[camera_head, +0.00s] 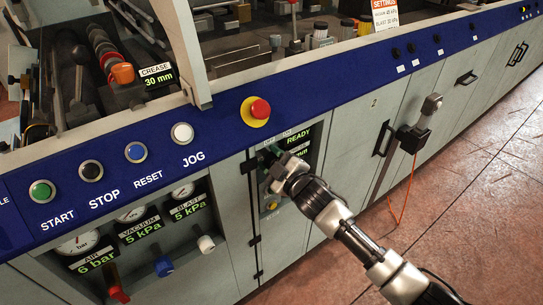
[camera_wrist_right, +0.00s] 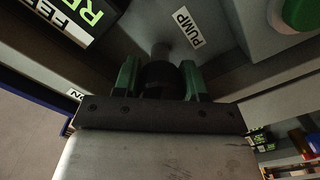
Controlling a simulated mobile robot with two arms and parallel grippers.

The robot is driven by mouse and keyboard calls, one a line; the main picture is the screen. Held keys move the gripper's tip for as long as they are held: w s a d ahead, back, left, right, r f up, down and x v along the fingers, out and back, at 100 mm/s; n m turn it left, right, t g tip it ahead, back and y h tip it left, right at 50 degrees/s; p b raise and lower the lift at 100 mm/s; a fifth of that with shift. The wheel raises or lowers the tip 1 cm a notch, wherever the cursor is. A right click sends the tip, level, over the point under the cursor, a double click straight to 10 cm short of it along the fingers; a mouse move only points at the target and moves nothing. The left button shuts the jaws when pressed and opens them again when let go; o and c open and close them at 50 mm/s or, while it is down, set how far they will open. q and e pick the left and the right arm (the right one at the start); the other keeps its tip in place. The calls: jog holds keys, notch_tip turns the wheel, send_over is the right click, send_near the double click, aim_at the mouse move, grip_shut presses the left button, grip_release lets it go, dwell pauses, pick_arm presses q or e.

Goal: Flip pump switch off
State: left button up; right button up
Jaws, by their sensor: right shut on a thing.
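The pump switch (camera_wrist_right: 161,76) is a dark round knob on a grey panel in the right wrist view, beside a white "PUMP" label (camera_wrist_right: 187,29). My right gripper (camera_wrist_right: 160,82) has its green fingers on either side of the knob and is shut on it. In the head view my right gripper (camera_head: 268,156) reaches into the recessed panel with the green "READY" display (camera_head: 298,140). The gripper hides the switch there, and I cannot tell from the views which position it is turned to. My left gripper is not in view.
A red emergency button (camera_head: 260,109) on a yellow base sits just above the recess. START (camera_head: 42,191), STOP, RESET and JOG buttons line the blue strip to its left. A grey cabinet door with a black handle (camera_head: 382,138) is right of the recess. The tiled floor at right is open.

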jog(key=shift+n, duration=0.9)
jog(key=shift+f, duration=0.1)
jog(key=o, duration=0.9)
jog(key=shift+s, duration=0.1)
jog(key=v, duration=1)
jog(key=shift+s+d+p, duration=0.25)
jog(key=shift+p, duration=0.1)
